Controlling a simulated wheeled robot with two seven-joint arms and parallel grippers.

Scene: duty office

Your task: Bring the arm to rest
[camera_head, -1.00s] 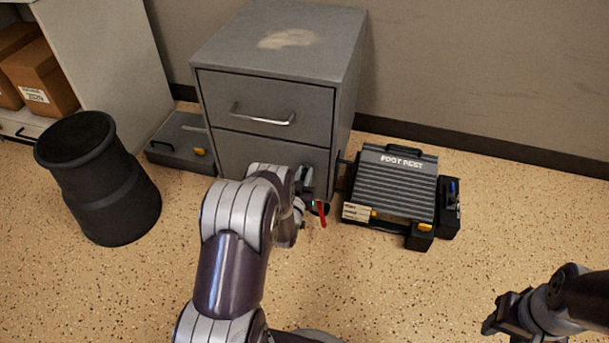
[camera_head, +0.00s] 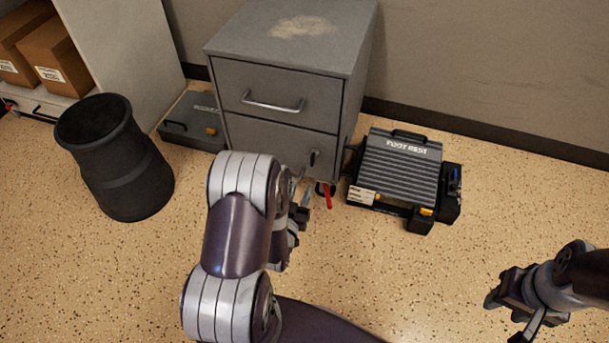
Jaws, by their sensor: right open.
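My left arm (camera_head: 236,235) rises from the bottom of the head view and bends in front of the cabinet. My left gripper (camera_head: 303,193) is partly hidden behind its own wrist, in front of the cabinet's lower drawer. I cannot see clearly whether its jaws are apart, and nothing held shows in it. My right gripper (camera_head: 511,318) is at the lower right over bare floor, open and empty.
A grey cabinet (camera_head: 290,50) with two drawers stands at the wall. A red-handled item (camera_head: 327,195) lies at its foot. A foot rest (camera_head: 397,168) is to its right. A black bin (camera_head: 125,165) and a grey case (camera_head: 192,128) are to its left. Front floor is clear.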

